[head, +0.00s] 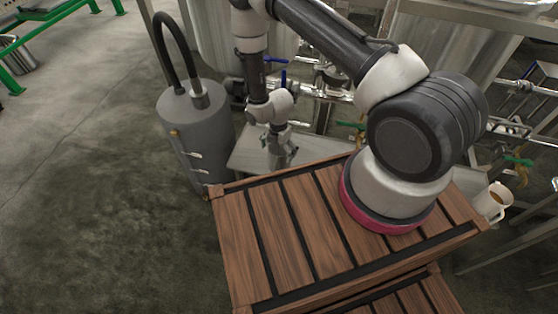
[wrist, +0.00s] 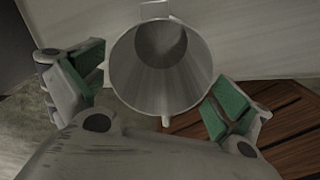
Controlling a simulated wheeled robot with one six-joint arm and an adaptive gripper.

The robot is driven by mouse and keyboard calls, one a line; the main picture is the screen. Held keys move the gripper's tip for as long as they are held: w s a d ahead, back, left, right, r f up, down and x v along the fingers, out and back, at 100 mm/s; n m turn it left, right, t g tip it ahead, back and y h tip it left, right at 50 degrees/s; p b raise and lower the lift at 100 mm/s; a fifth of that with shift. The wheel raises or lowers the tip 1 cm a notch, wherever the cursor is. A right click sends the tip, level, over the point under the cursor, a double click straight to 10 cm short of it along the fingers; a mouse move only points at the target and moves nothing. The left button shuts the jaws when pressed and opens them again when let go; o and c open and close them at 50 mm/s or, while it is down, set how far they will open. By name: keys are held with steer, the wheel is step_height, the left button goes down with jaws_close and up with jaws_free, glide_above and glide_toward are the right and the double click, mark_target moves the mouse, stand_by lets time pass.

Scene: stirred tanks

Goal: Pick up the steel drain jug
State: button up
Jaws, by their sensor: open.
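The steel drain jug (wrist: 158,85) is a grey, open-topped metal vessel, seen from above into its mouth in the wrist view. It looks empty, and a handle-like loop shows at its far rim. My gripper (wrist: 155,95) is open, with one green-padded finger to each side of the jug. In the head view, my gripper (head: 277,133) is low beside the tank pipework, right above a small grey shape that looks like the jug (head: 280,156). Its lower part is hard to make out there.
A grey cylinder (head: 195,130) with a black hose stands just left of my gripper. A pale low surface (head: 248,155) lies under it. Pipes and valves (head: 325,90) run close behind and to the right. A white jug (head: 492,202) stands at far right. Open floor lies left.

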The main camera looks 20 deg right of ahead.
step_height(320, 180, down, 4)
steer(key=shift+r, duration=0.2)
steer(key=shift+c, duration=0.4)
steer(key=c, duration=1)
steer(key=shift+r, duration=0.15)
